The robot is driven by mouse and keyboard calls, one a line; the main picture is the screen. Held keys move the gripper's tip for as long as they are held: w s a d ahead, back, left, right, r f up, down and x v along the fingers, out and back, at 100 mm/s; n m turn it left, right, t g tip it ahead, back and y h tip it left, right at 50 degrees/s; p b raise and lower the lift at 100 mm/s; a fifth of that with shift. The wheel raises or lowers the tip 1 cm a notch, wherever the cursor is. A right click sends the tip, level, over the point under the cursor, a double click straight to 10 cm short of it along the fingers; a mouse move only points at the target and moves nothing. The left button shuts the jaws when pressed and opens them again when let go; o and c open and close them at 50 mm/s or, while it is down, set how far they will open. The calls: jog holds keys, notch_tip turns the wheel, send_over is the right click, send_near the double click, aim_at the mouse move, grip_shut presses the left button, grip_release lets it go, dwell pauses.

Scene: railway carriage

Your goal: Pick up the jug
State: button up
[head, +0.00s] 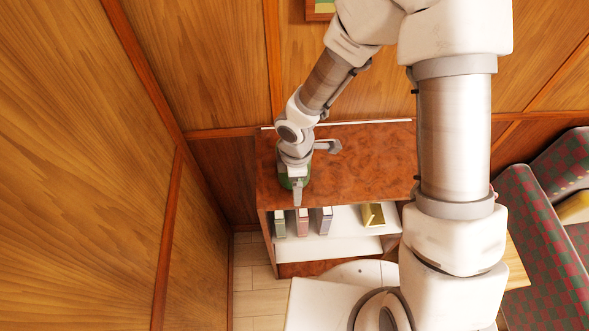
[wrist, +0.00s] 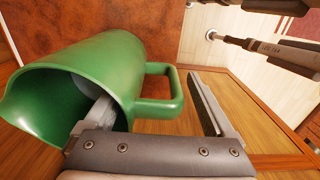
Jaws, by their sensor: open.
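The green jug (wrist: 110,65) fills the left of the wrist view. Its open mouth faces the camera, and its loop handle (wrist: 176,95) points right. In the head view, the jug (head: 284,183) shows as slivers of green under my gripper (head: 297,188), on the left part of the cabinet top. My gripper (wrist: 148,95) is open. One finger reaches into the jug's mouth; the other is outside, to the right of the handle. The jug's wall and handle lie between the fingers. Whether either finger touches the jug, I cannot tell.
The brown cabinet (head: 355,160) has a clear top right of the jug. Several books (head: 302,222) stand on its white shelf below. A wood-panelled wall (head: 215,60) rises behind and left. A white round-ended surface (head: 345,285) is in front; checkered seats (head: 545,220) are at right.

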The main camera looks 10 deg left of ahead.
jog(key=shift+f, duration=0.6)
grip_shut()
